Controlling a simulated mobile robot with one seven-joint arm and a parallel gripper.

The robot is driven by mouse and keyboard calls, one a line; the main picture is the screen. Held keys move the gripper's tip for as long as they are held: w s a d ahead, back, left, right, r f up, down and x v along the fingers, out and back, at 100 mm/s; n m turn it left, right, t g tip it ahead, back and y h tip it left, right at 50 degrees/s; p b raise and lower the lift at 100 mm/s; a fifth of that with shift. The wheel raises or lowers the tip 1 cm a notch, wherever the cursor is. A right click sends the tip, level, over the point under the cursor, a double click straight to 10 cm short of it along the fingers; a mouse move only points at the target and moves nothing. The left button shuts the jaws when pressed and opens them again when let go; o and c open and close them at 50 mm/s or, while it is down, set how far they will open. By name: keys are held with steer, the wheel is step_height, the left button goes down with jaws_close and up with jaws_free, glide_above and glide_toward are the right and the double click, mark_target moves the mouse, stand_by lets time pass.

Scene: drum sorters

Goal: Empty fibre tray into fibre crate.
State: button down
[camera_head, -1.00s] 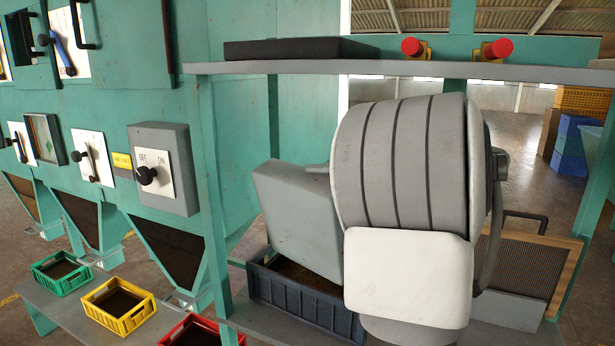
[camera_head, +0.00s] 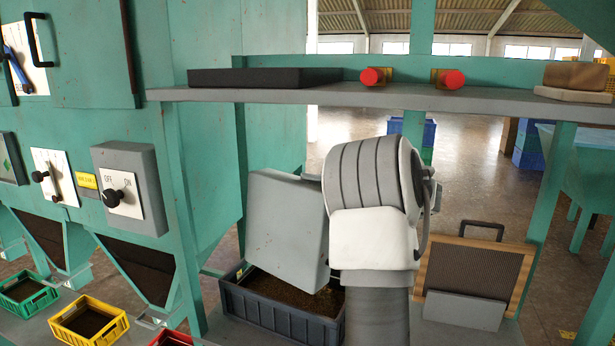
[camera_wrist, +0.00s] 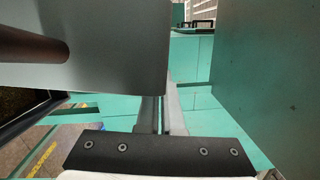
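The fibre tray (camera_head: 285,230) is a grey box, steeply tilted with its flat underside towards the head camera. Its lower end hangs over or into the dark fibre crate (camera_head: 283,318), which holds brown loose material. In the wrist view the tray (camera_wrist: 115,85) is a grey panel at upper left, with a dark round bar (camera_wrist: 30,46) across it. My gripper (camera_wrist: 162,112) has its fingers close together, running behind the panel's lower edge. It seems shut on the tray; the fingertips are hidden. In the head view my wrist hides the gripper.
A framed mesh tray (camera_head: 475,275) with a black handle stands at the right. A grey shelf (camera_head: 400,96) with two red buttons crosses above my arm. Green (camera_head: 25,292), yellow (camera_head: 90,322) and red crates stand at lower left below the teal machine. A teal post rises left of the crate.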

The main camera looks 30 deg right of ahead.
steer(key=shift+w+d+f+m+t+p, duration=0.6)
steer(key=shift+w+d+f+m+p, duration=0.95)
steer(key=shift+d, duration=1.15)
steer(key=s+a+r+n+b, duration=0.1)
steer(key=s+a+n+b, duration=0.1)
steer(key=a+b, duration=0.3)
steer(key=s+a+r+n+g+b, duration=0.1)
steer(key=s+a+n+b, duration=0.1)
steer(key=a+b, duration=0.2)
steer(key=s+a+r+n+g+b, duration=0.1)
steer(key=s+a+r+n+b, duration=0.1)
steer(key=a+b, duration=0.3)
steer(key=shift+s+a+h+b, duration=0.3)
steer(key=shift+s+b, duration=0.15)
steer(key=shift+b, duration=0.25)
steer(key=s+a+f+n+g+h+b, duration=0.1)
steer(key=s+a+f+n+h+b, duration=0.15)
steer(key=a+n+b, duration=0.35)
steer(key=s+a+f+n+h+b, duration=0.1)
steer(key=s+a+f+h+b, duration=0.2)
steer(key=a, duration=0.5)
steer(key=s+a+f+n+h+b, duration=0.2)
steer(key=s+a+f+n+b, duration=0.2)
steer(key=a+f+b, duration=0.6)
step_height(320, 180, down, 2)
steer(key=n+b, duration=0.1)
steer(key=b, duration=0.5)
steer(key=shift+t, duration=0.3)
